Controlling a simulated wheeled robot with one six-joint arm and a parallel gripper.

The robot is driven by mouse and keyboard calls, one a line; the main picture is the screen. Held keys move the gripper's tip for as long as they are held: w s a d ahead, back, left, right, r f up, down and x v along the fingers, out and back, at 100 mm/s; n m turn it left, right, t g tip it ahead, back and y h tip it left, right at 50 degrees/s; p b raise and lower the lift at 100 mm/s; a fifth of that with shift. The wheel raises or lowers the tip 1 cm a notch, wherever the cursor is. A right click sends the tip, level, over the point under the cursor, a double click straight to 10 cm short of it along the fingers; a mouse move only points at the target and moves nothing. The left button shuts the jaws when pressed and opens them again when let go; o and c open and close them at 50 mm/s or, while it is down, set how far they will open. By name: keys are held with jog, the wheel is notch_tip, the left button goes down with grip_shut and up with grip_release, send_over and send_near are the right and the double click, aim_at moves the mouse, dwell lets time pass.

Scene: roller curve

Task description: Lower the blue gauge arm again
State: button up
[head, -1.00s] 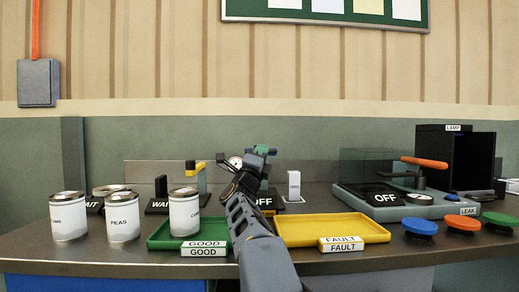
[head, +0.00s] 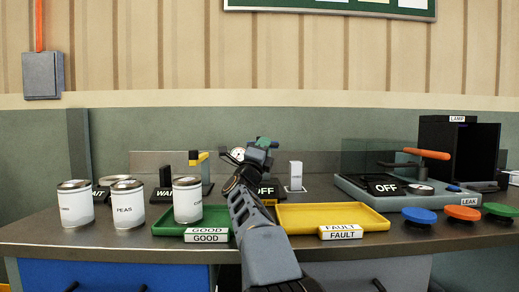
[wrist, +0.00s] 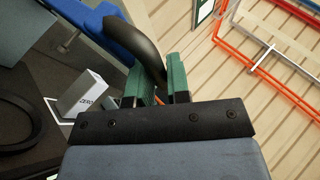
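My gripper (head: 264,146), with green fingers, is over the back middle of the bench, beside the round white gauge dial (head: 237,154). In the wrist view my gripper (wrist: 160,88) has its fingers close together with a dark curved handle (wrist: 146,40) between them. They look shut on this handle. The blue gauge arm (wrist: 112,28) lies beside the handle at the upper left of the wrist view. In the head view the blue arm is not clear, as my gripper and arm cover that spot.
A white block (wrist: 85,93) is near my gripper's left. Several white cans (head: 125,205) stand at the left. A green tray (head: 165,229) and a yellow tray (head: 375,218) lie in front. The leak tester (head: 440,198) is on the right.

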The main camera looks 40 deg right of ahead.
jog(key=s+a+f+p, duration=0.1)
jog(key=s+a, duration=0.5)
jog(key=a, duration=0.7)
jog(key=shift+f, duration=0.35)
